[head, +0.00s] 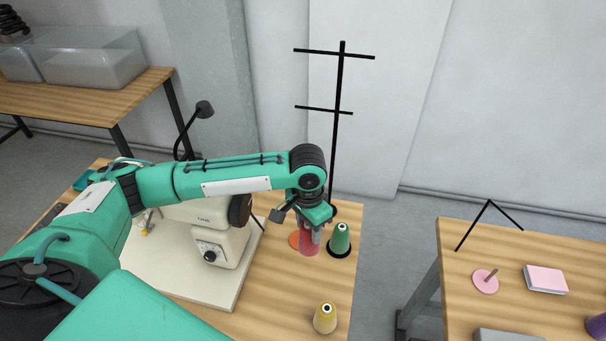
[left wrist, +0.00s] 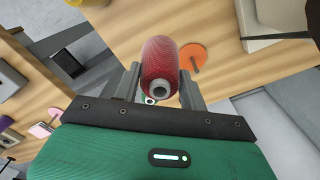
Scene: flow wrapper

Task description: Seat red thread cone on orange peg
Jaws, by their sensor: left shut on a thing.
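The red thread cone (head: 309,245) is held in my left gripper (head: 312,229), with a finger on either side of it. In the left wrist view the red cone (left wrist: 161,64) points its narrow end with a grey core toward the camera. The orange peg's disc (head: 294,240) shows just left of the cone in the head view, partly hidden. In the left wrist view the orange peg (left wrist: 195,62) stands bare on its disc, beside the cone and apart from it. I cannot tell how high the cone is above the table. My right gripper is out of view.
A green cone (head: 340,239) stands close to the right of the red one, on a black base. A sewing machine (head: 215,238) is to the left. The right table (head: 460,285) holds a pink peg (head: 486,281).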

